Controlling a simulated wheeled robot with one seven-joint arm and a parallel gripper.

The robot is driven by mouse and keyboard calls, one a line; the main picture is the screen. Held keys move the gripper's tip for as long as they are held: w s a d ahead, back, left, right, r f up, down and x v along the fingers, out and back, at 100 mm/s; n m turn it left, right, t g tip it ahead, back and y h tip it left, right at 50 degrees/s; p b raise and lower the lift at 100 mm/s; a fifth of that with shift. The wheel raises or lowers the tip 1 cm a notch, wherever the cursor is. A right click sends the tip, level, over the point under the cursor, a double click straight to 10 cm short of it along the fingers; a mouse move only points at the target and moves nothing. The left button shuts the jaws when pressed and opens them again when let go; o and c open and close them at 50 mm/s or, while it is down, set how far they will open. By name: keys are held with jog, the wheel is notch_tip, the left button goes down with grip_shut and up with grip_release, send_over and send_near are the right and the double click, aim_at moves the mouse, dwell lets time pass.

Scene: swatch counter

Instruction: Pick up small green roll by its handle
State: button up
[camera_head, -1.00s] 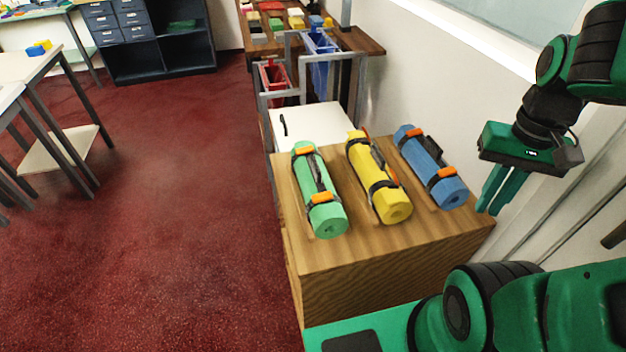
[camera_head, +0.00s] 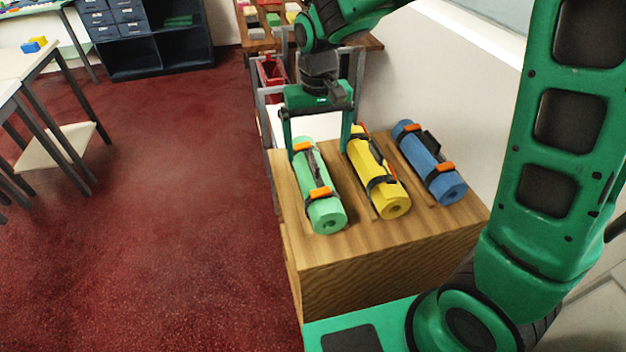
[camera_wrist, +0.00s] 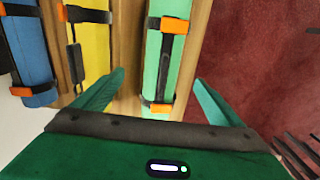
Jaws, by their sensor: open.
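The small green roll (camera_head: 325,212) lies leftmost on the wooden counter (camera_head: 365,243), with dark straps, orange clips and a dark handle (camera_head: 313,168) along its top. My gripper (camera_head: 319,155) is open over the far end of the green roll, one finger at its left side and the other between it and the yellow roll. In the wrist view the green roll (camera_wrist: 158,72) lies between the spread fingers of my gripper (camera_wrist: 155,80), which hold nothing. Whether the fingers touch the roll cannot be told.
A yellow roll (camera_head: 394,208) lies close beside the green one, and a blue roll (camera_head: 450,188) lies right of it. A white wall (camera_head: 430,95) rises behind the right side.

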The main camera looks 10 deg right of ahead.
aim_at(312, 159)
jog(key=shift+w+a+f, duration=0.15)
jog(key=shift+a+f, duration=0.1)
jog(key=shift+a, duration=0.35)
jog(key=shift+a+f, duration=0.1)
jog(key=shift+f, duration=0.25)
notch_tip(312, 159, down, 5)
jog(key=shift+r, duration=0.1)
jog(key=shift+w+d+f, duration=0.1)
jog(key=shift+d+f, duration=0.1)
jog(key=shift+f, duration=1.1)
jog(key=shift+d+f, duration=0.15)
jog(key=shift+f, duration=1.15)
jog(key=shift+c, duration=0.3)
jog(key=c, duration=1.2)
jog(key=shift+r, duration=0.1)
jog(key=shift+c, duration=0.2)
